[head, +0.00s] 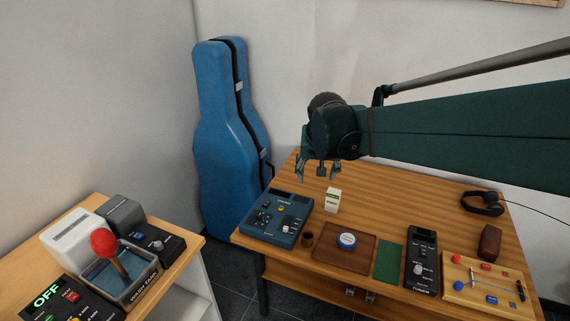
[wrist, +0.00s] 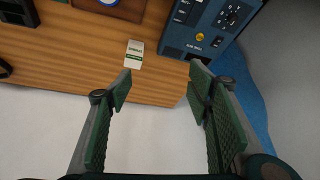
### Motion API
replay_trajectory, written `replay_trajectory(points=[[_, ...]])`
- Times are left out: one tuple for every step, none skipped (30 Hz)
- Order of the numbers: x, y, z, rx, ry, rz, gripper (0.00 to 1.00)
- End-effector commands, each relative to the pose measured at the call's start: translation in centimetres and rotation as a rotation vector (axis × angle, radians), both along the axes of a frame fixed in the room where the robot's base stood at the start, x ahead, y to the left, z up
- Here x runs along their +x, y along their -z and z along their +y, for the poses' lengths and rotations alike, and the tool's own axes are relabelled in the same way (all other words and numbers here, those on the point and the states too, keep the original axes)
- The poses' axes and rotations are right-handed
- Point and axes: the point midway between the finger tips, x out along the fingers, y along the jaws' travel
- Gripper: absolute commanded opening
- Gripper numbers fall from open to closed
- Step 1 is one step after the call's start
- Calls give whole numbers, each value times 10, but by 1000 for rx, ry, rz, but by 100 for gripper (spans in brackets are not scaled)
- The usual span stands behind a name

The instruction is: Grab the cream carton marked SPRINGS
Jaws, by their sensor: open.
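A small cream carton (head: 333,200) with a green label band stands upright on the wooden table, just right of the blue instrument box. It also shows in the wrist view (wrist: 134,54), near the table edge beyond my fingers; its lettering is too small to read surely. My gripper (head: 318,178) is above the back of the table, up and to the left of the carton in the head view. In the wrist view my gripper's fingers (wrist: 157,88) are spread wide with nothing between them. The carton is apart from both fingers.
The blue instrument box (head: 279,217) stands close left of the carton. Bare wood lies right of the carton. A blue instrument case (head: 222,150) leans in the corner.

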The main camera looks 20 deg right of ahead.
Motion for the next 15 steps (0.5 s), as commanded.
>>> replay_trajectory(points=[[7, -1, -8, 1, 17, 3, 51], [11, 0, -13, 2, 28, 7, 51], [16, 1, -19, 3, 40, 10, 51], [20, 2, -23, 4, 50, 13, 51], [23, 3, -27, 5, 60, 15, 51], [28, 5, -32, 6, 74, 18, 51], [32, 6, -37, 7, 84, 21, 51], [35, 8, -42, 8, 93, 23, 51], [40, 9, -48, 9, 108, 25, 51], [43, 11, -52, 11, 119, 28, 51], [46, 13, -57, 12, 128, 30, 51], [51, 15, -63, 12, 141, 34, 51], [54, 17, -67, 13, 151, 37, 51], [57, 18, -72, 13, 161, 39, 51], [61, 21, -79, 15, 176, 41, 51]])
